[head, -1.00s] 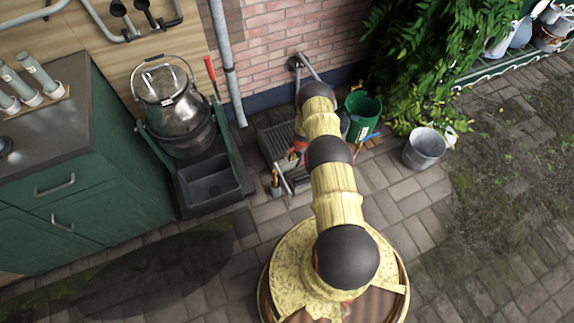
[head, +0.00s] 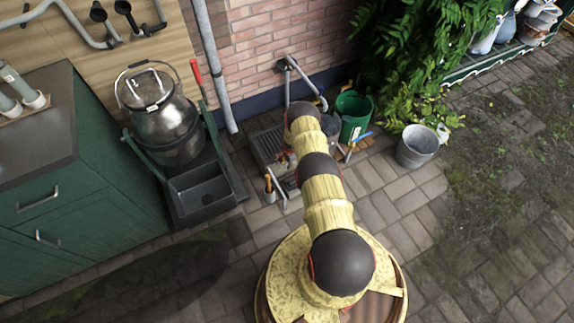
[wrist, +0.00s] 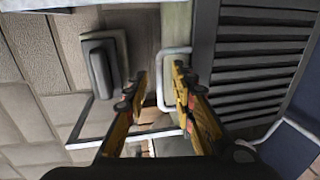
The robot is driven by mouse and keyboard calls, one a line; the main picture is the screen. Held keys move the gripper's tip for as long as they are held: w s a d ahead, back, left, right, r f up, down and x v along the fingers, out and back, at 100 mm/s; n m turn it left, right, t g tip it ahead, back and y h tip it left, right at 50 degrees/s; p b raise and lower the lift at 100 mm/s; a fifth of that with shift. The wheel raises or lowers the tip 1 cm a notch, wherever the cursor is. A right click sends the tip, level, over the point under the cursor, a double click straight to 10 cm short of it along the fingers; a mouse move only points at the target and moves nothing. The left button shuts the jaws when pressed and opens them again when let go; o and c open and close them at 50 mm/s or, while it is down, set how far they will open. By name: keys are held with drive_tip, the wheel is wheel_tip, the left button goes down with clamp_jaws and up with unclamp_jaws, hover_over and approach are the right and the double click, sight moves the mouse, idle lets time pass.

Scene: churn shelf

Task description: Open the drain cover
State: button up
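The drain cover, a dark slatted grate (head: 268,143), lies on the paving by the brick wall, partly hidden behind my arm. In the wrist view the slatted cover (wrist: 262,62) fills the upper right. A pale metal loop handle (wrist: 161,82) stands at its left edge. My gripper (wrist: 160,78) is open, its two yellow fingers apart. The handle's outer bar appears between the fingertips; I cannot tell whether either finger touches it. In the head view my gripper is mostly hidden by the arm.
A green bucket (head: 354,117) and a grey metal bucket (head: 416,147) stand right of my arm. A metal churn (head: 162,118) stands behind a dark basin (head: 202,190) on the left. A pipe (head: 287,82) comes down the brick wall near the grate. Paving at right is clear.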

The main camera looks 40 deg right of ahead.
drive_tip(key=shift+c, duration=1)
drive_tip(key=c, duration=0.4)
clamp_jaws()
drive_tip(key=shift+o, duration=0.3)
unclamp_jaws()
drive_tip(key=shift+f, duration=0.1)
drive_tip(key=o, duration=0.5)
drive_tip(key=shift+o, duration=0.2)
wheel_tip(320, 180, up, 12)
drive_tip(key=s, duration=0.2)
drive_tip(key=shift+a+f, duration=0.15)
drive_tip(key=shift+a, duration=0.1)
